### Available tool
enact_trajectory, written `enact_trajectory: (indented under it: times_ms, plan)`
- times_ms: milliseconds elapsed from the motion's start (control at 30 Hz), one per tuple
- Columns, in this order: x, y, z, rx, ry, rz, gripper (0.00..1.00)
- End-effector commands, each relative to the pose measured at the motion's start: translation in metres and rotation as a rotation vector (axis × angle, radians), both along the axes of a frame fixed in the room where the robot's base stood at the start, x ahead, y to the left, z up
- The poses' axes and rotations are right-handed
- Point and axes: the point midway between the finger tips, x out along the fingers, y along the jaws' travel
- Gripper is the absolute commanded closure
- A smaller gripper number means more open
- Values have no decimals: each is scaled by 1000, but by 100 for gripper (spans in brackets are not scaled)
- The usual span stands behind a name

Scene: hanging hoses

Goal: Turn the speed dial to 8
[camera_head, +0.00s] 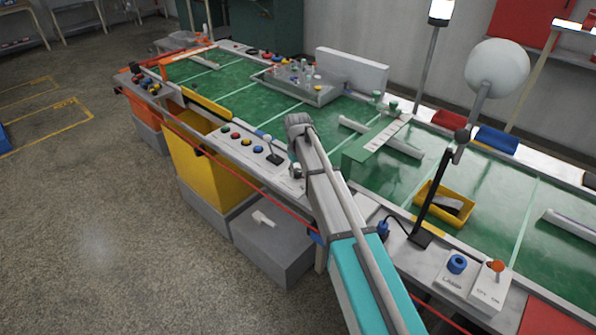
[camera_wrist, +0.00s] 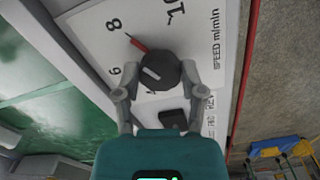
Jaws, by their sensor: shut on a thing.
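The speed dial (camera_wrist: 158,72) is a dark round knob on a white panel (camera_wrist: 205,35) lettered "SPEED m/min" in the wrist view. Its red pointer reaches up and left, with its tip close beside the numeral 8 (camera_wrist: 114,25). The numeral 6 (camera_wrist: 115,70) lies below that, and the 10 (camera_wrist: 172,12) above the knob. My gripper (camera_wrist: 156,82) is shut on the dial, one finger at each side. In the head view my arm covers most of the panel and the gripper's contact.
A dark rocker switch (camera_wrist: 172,119) sits just below the dial, near my gripper. In the head view, a row of coloured buttons (camera_head: 246,142) and a small lever (camera_head: 272,152) stand to the left. A yellow bin (camera_head: 205,165) stands under the table edge.

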Motion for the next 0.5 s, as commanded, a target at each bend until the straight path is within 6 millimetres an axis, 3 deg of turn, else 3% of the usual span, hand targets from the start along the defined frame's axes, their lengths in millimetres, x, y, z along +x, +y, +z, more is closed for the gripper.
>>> enact_trajectory:
  times_ms: [133, 167, 333, 500]
  plan:
    - [-1, 0, 0, 1, 2, 1, 95]
    - [-1, 0, 0, 1, 2, 1, 46]
    - [-1, 0, 0, 0, 1, 2, 14]
    - [0, 0, 0, 1, 1, 2, 13]
